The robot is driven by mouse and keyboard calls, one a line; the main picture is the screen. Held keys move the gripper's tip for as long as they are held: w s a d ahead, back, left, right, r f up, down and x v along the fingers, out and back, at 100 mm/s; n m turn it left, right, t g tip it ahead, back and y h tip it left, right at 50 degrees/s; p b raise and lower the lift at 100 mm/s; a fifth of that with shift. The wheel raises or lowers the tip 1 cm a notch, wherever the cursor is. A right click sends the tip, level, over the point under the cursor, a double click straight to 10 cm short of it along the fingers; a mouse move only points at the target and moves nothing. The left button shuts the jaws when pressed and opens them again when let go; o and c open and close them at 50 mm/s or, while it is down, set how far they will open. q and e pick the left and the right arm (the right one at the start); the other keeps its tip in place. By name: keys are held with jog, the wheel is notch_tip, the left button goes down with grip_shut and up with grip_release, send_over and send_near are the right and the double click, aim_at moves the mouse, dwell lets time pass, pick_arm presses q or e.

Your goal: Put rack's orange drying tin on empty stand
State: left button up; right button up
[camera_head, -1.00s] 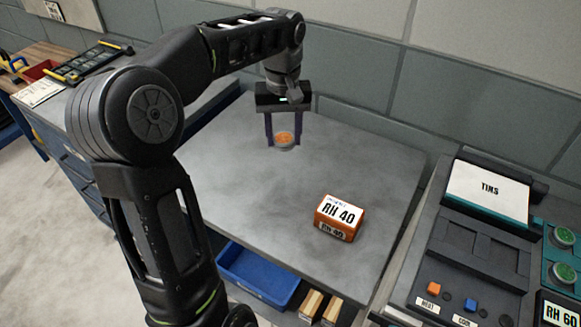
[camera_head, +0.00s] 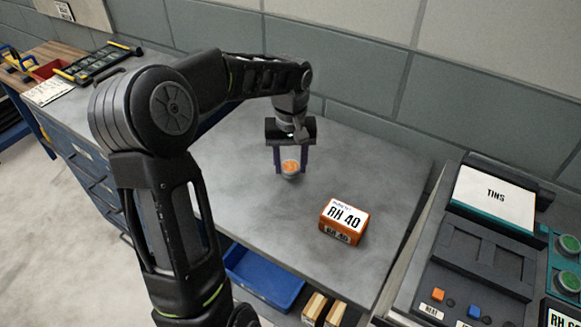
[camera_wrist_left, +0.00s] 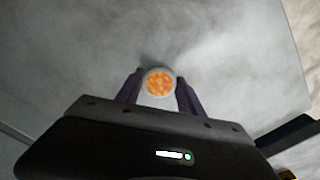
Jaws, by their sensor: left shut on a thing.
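A small round tin with orange contents (camera_head: 290,168) is between the fingers of my left gripper (camera_head: 291,171). The left gripper is shut on it and points down over the grey tabletop. The tin also shows in the left wrist view (camera_wrist_left: 160,84), upright between the two dark purple fingers (camera_wrist_left: 160,92). I cannot tell whether the tin touches the table or hangs just above it. A rack labelled TINS (camera_head: 480,250) stands at the right, with dark recessed slots. I cannot pick out the empty stand. My right gripper is not in view.
An orange box labelled RH 40 (camera_head: 343,222) sits on the grey table (camera_head: 235,185), right of the gripper. A blue bin (camera_head: 262,278) is below the table's front edge. The wall rises behind.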

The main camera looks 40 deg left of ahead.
aim_at(291, 167)
pick_arm(q)
jog(key=shift+f, duration=0.9)
jog(key=shift+f, duration=0.2)
jog(key=o, duration=1.4)
jog(key=shift+r, duration=0.15)
notch_tip(291, 167, up, 12)
jog(key=shift+r, duration=0.1)
